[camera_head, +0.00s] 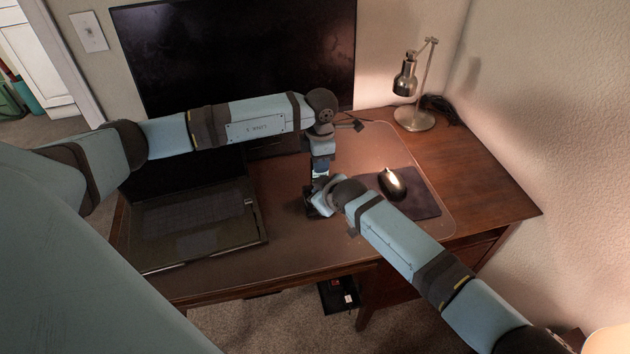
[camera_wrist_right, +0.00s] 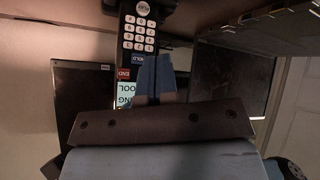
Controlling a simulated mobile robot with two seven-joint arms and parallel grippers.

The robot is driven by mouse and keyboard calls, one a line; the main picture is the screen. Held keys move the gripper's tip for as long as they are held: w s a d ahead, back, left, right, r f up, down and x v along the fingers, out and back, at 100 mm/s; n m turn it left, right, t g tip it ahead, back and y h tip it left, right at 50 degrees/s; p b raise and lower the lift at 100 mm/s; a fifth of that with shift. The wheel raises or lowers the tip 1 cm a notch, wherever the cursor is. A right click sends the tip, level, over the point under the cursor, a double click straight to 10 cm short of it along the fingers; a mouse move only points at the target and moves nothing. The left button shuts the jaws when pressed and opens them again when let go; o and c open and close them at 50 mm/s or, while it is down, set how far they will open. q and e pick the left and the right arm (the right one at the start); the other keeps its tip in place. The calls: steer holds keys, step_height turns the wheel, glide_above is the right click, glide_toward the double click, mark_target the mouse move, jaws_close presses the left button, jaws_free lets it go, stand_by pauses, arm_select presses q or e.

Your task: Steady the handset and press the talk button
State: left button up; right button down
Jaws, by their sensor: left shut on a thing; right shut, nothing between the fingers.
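The black handset (camera_wrist_right: 128,52) shows in the right wrist view with its white number keys, a blue HOLD label, a red END label (camera_wrist_right: 124,73) and a pale cyan panel below. I cannot make out the talk button; my right finger covers part of the keypad side. My right gripper (camera_wrist_right: 155,75) is shut and empty, its blue fingers in front of the handset's lower right. In the head view my left gripper (camera_head: 321,160) is shut on the handset, which is mostly hidden between my two wrists. Whether the right fingertips touch the handset cannot be told.
A laptop (camera_head: 195,222) lies left on the desk blotter (camera_head: 285,235). A mouse (camera_head: 392,184) on a dark pad (camera_head: 425,205) is close on the right. A monitor (camera_head: 240,50) stands behind; a metal lamp (camera_head: 414,118) stands at the back right. The right desk side is clear.

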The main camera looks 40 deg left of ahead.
steer(key=shift+w+a, duration=0.1)
steer(key=shift+a, duration=0.05)
steer(key=shift+w+a, duration=0.2)
steer(key=shift+w+a, duration=0.2)
stand_by(0.9)
steer(key=shift+a+r, duration=0.2)
steer(key=shift+a, duration=0.05)
steer(key=shift+s, duration=0.1)
steer(key=shift+s+d, duration=0.55)
steer(key=shift+s, duration=0.05)
